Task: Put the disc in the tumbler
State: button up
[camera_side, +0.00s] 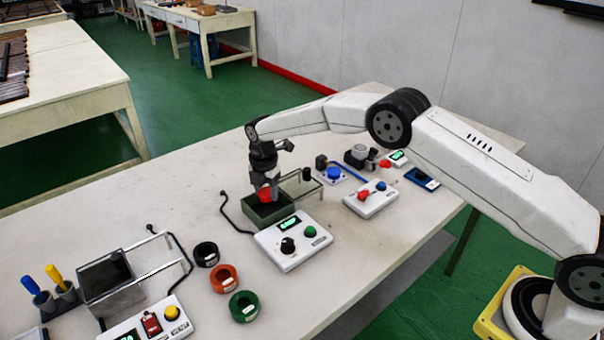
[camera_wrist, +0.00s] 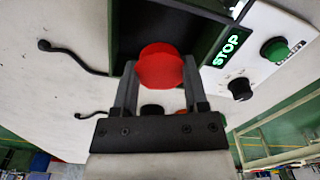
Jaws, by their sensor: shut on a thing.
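The red disc (camera_wrist: 160,70) sits between the two fingers of my gripper (camera_wrist: 159,78) in the wrist view, and the gripper is shut on it. In the side view my gripper (camera_side: 267,184) points down with the red disc (camera_side: 265,195) at its tips. They are at the opening of a dark green open-topped box (camera_side: 266,213), which looks like the tumbler. In the wrist view the box (camera_wrist: 117,32) lies behind the disc with a dark inside. I cannot tell whether the disc is above the rim or just inside it.
A white control unit (camera_side: 293,243) with a knob, green button and lit display stands right by the box. A clear lid or frame (camera_side: 303,190) is beside it. Black, orange and green rings (camera_side: 243,306) lie front left. Another white unit (camera_side: 371,198) stands to the right.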

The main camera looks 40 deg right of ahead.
aim_at(268, 212)
jog(key=shift+f, duration=2.2)
jog(key=shift+f, duration=0.35)
jog(key=o, duration=1.3)
jog(key=shift+r, duration=0.15)
jog(key=shift+r, duration=3.4)
jog(key=shift+r, duration=0.1)
